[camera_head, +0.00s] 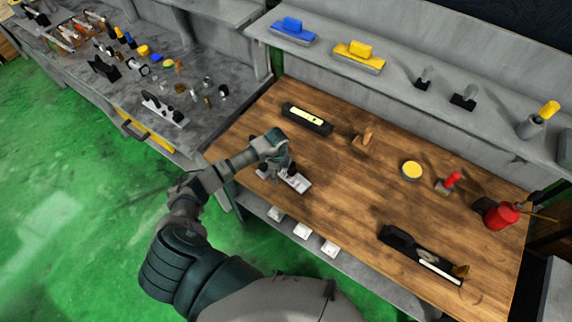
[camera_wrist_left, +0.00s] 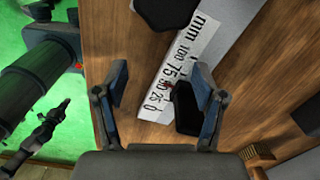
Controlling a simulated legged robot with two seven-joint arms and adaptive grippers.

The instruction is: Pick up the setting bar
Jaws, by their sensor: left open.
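The setting bar, as I take it, is a silver bar (camera_head: 298,182) with black parts, lying on the wooden bench near its front edge. In the left wrist view the bar (camera_wrist_left: 180,68) runs diagonally and carries a printed mm scale and black blocks. My left gripper (camera_head: 280,168) is over the bar and hides part of it in the head view. In the wrist view the left gripper (camera_wrist_left: 162,82) is open, with the bar showing between and beneath its fingers. Whether the fingers touch it I cannot tell. My right gripper is not in view.
On the wooden bench (camera_head: 345,210) stand a black level-like tool (camera_head: 307,119), a wooden block (camera_head: 364,139), a yellow tin (camera_head: 412,170), a red can (camera_head: 501,215) and a black tray (camera_head: 402,246). A shelf (camera_head: 395,85) runs behind. Bench space right of the bar is clear.

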